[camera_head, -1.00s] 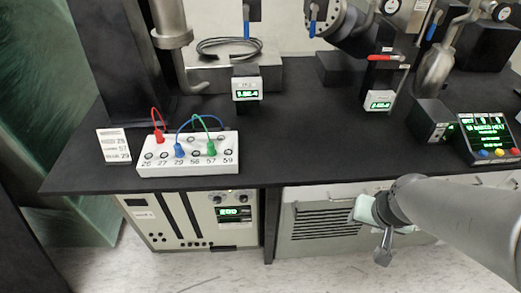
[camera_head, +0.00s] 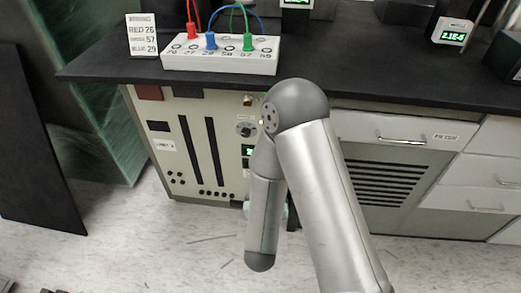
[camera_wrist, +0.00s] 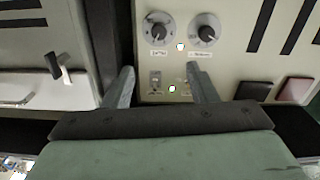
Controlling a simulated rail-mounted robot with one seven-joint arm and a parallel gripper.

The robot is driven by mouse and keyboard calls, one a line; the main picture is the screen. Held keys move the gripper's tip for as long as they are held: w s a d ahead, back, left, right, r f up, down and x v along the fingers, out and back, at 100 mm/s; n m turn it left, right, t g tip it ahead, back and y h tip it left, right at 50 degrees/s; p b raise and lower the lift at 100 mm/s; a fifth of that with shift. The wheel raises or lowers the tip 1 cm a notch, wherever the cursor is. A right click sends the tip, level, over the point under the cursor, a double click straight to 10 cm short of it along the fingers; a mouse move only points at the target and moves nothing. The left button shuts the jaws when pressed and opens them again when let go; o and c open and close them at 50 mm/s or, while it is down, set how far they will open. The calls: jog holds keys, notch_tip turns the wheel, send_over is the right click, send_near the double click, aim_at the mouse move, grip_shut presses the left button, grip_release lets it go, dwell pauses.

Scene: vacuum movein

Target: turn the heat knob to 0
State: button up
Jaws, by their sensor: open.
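Two round grey knobs with dark pointers show in the wrist view, a left one (camera_wrist: 158,28) and a right one (camera_wrist: 206,32), on a cream front panel (camera_wrist: 230,66). Their labels are too blurred to read, so I cannot tell which is the heat knob. In the head view one knob (camera_head: 245,130) shows on the cabinet front (camera_head: 178,106) under the bench; my arm hides the panel to its right. My gripper (camera_wrist: 161,86) is open and empty. Its fingers point at the panel below the knobs, apart from both. The head view mostly hides the gripper behind my arm.
Below the knobs in the wrist view are a small lit lamp (camera_wrist: 172,88) and small switches. In the head view, a white socket box with cables (camera_head: 220,60) stands on the black bench. The floor in front is clear.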

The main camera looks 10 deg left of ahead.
jog(key=w+b, duration=0.9)
jog(key=w, duration=0.8)
jog(key=shift+w+d, duration=0.2)
jog(key=shift+r, duration=0.1)
jog(key=c, duration=1)
